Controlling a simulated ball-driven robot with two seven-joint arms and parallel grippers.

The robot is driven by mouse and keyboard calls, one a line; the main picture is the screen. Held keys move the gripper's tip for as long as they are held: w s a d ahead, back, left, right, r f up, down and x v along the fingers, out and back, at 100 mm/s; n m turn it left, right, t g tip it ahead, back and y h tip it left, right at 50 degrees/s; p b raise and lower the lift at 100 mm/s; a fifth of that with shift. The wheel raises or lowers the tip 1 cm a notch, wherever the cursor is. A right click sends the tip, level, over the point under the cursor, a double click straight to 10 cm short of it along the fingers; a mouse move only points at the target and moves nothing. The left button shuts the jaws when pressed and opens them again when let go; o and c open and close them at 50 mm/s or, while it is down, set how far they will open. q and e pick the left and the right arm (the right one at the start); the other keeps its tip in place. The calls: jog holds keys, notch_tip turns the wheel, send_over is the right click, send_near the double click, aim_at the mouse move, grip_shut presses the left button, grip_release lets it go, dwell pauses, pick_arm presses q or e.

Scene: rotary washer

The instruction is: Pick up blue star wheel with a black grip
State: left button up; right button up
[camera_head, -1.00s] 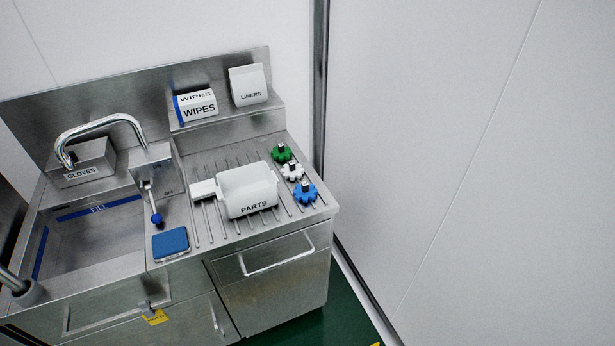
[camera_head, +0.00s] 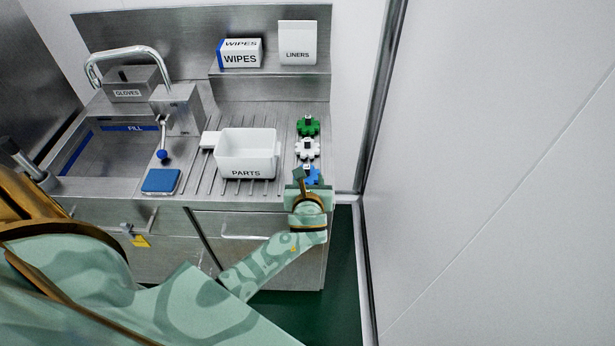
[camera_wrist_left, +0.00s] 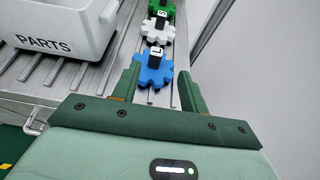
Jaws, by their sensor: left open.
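The blue star wheel (camera_wrist_left: 154,72) with a black grip (camera_wrist_left: 156,54) lies on the ribbed drainboard, nearest the front edge of its row. In the head view the blue star wheel (camera_head: 311,175) is partly hidden behind my left gripper (camera_head: 300,184). In the left wrist view my left gripper (camera_wrist_left: 156,92) is open, with one finger on each side of the near part of the blue wheel. Nothing is held. Whether the fingers touch the wheel cannot be told. My right gripper is not in view.
A white star wheel (camera_head: 307,148) and a green star wheel (camera_head: 307,126) lie behind the blue one. A white PARTS bin (camera_head: 247,158) stands to the left. A blue sponge (camera_head: 161,180) lies by the sink. A wall stands to the right.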

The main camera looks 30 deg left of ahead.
aim_at(307, 170)
pick_arm(q)
jog(key=shift+x, duration=1.05)
jog(key=b+x, duration=0.1)
jog(key=x, duration=0.1)
jog(key=b+x, duration=0.1)
jog(key=x, duration=0.1)
jog(key=shift+a, duration=0.4)
jog(key=shift+w+a+f, duration=0.15)
jog(key=shift+w+a, duration=0.05)
jog(key=shift+w, duration=0.25)
jog(key=shift+s, duration=0.1)
jog(key=shift+c, duration=0.3)
grip_shut()
